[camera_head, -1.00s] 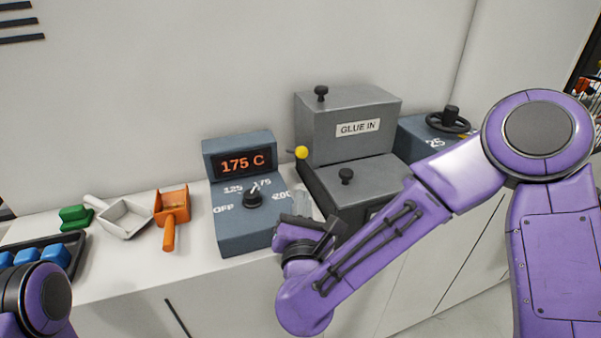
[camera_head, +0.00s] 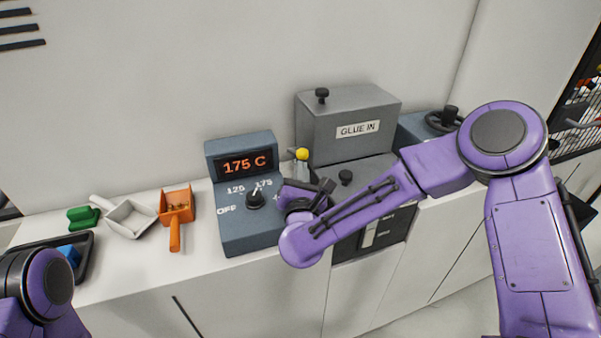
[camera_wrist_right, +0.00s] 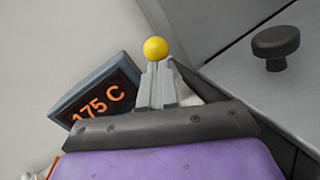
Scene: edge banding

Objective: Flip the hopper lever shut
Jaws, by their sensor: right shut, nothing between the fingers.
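The grey glue hopper (camera_head: 346,130), labelled GLUE IN, stands against the wall. Its lever has a yellow ball knob (camera_head: 302,154) at the hopper's left side; the lever's rod is mostly hidden in the head view. My right gripper (camera_head: 301,172) is shut, with its fingertips just below the knob. In the right wrist view the yellow knob (camera_wrist_right: 155,49) shows right at the tips of the closed fingers (camera_wrist_right: 158,82), with nothing gripped between them. Whether they touch it I cannot tell. Of my left arm only a purple link shows at the lower left; its gripper is out of view.
The temperature box (camera_head: 243,225) reading 175 C, with a black dial, stands left of the hopper. A black knob (camera_head: 346,177) sticks up from the lower grey housing. An orange scoop (camera_head: 177,206), a white scoop (camera_head: 131,218) and a dark tray (camera_head: 86,262) lie further left.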

